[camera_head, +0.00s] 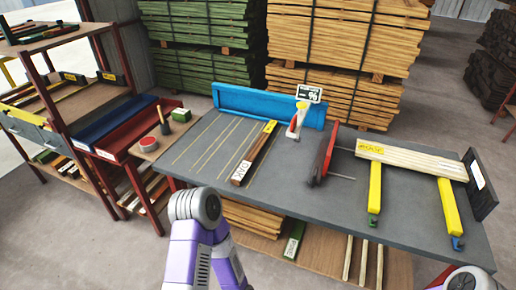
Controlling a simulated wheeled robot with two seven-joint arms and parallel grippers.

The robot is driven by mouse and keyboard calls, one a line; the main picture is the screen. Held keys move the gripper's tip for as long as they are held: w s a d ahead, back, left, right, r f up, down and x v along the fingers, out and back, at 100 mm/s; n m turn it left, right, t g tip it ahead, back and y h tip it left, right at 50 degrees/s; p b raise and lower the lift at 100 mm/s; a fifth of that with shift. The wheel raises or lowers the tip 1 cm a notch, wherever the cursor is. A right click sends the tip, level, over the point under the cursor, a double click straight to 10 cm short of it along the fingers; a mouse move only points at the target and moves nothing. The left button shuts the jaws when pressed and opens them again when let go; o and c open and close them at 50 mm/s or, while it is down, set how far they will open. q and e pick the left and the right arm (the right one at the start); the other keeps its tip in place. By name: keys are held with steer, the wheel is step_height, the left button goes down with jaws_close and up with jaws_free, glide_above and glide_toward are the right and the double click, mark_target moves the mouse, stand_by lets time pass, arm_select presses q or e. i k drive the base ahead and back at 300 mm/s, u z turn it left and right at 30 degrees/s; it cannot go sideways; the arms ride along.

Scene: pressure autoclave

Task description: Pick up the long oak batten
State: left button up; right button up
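A brown batten (255,152) lies on the grey workbench (215,160), left of the middle, slanting from front left to back right. It has a white label with dark letters on its near end and a yellow tag near its far end. A longer pale batten (418,161) with a yellow label lies at the right of the bench, across two yellow supports (375,187). Parts of my two purple and grey arms show at the bottom edge, but neither gripper is in view.
A blue rail (262,104) runs along the bench's back edge, with a small display (309,93) beside it. A dark red upright fixture (322,155) stands mid-bench. A black plate (480,184) stands at the right end. Shelving (62,125) is at left; timber stacks (345,35) stand behind.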

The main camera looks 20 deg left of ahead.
mark_target(240, 176)
steer(key=u, duration=2.15)
steer(key=i, duration=1.7)
steer(key=z, duration=2.8)
